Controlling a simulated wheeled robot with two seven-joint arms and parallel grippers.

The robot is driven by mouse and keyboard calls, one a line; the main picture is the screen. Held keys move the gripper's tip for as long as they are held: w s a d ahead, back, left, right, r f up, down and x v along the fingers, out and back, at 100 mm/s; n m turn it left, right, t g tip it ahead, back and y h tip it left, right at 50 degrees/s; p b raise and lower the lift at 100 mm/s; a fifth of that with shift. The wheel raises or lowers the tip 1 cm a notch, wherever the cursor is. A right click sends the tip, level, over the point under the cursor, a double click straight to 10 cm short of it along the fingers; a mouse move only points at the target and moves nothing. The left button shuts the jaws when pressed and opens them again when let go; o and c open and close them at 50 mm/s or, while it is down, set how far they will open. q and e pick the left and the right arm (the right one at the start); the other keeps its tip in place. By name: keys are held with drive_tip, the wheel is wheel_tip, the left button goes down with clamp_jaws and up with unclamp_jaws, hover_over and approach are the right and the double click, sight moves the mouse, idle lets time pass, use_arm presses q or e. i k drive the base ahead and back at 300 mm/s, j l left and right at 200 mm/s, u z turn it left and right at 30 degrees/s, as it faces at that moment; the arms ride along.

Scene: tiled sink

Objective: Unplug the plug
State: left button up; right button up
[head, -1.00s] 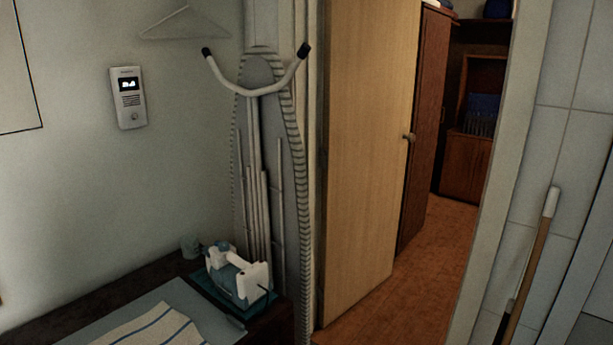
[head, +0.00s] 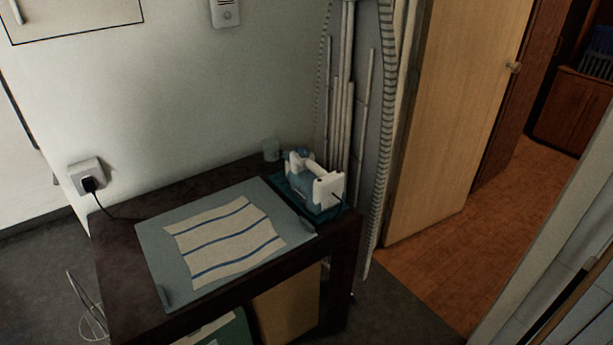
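A black plug (head: 89,184) sits in a white wall socket (head: 86,172) on the left wall, just beyond the left end of a dark table. A black cord (head: 118,216) runs from the plug down onto the table and out of sight behind the grey mat. A white and blue iron (head: 314,184) stands on a teal base at the table's right end, with a dark cord at its back. Neither of my grippers shows in the head view.
The dark table (head: 103,255) carries a grey mat (head: 154,250) with a striped cloth (head: 225,240) and a small glass (head: 271,149). A wooden door (head: 450,110) stands open at right.

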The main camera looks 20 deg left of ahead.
sight(89, 185)
drive_tip(key=u, duration=1.8)
drive_tip(key=i+j+u, duration=0.1)
drive_tip(key=j, duration=0.3)
drive_tip(key=i+j, duration=0.15)
drive_tip(key=j, duration=0.2)
drive_tip(key=i+j+u, duration=0.15)
drive_tip(key=j, duration=0.2)
drive_tip(key=i+j, duration=0.1)
drive_tip(key=j, duration=0.3)
drive_tip(key=i+j+u, duration=0.15)
drive_tip(key=j, duration=0.2)
